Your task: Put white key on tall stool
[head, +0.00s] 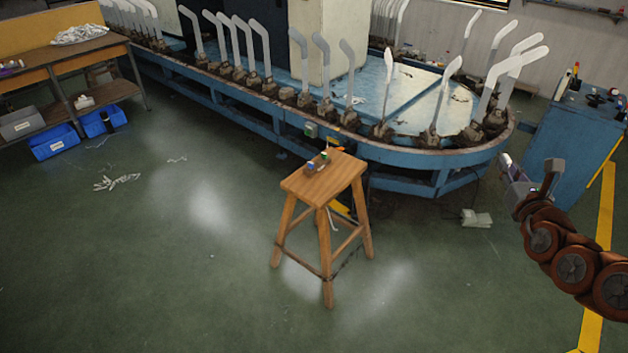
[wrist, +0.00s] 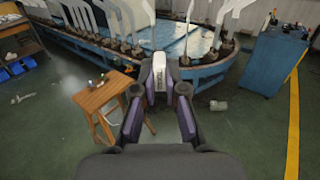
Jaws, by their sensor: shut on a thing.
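The tall stool (head: 331,179) is wooden and stands upright on the green floor in the middle of the head view. It also shows at the left in the wrist view (wrist: 98,94). My gripper (head: 533,183) is at the right of the head view, well apart from the stool. In the wrist view my gripper (wrist: 159,88) is shut on a small white and dark object, the white key (wrist: 159,66), held between the fingertips. The key's lower part is hidden by the fingers. Small objects (head: 317,162) with blue and green parts sit on the stool's seat.
A blue sock-boarding machine (head: 235,106) with several upright grey forms curves behind the stool. A blue cabinet (head: 572,135) stands at the right. A wooden bench (head: 62,56) and blue bins (head: 54,142) are at the left. Open floor lies around the stool.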

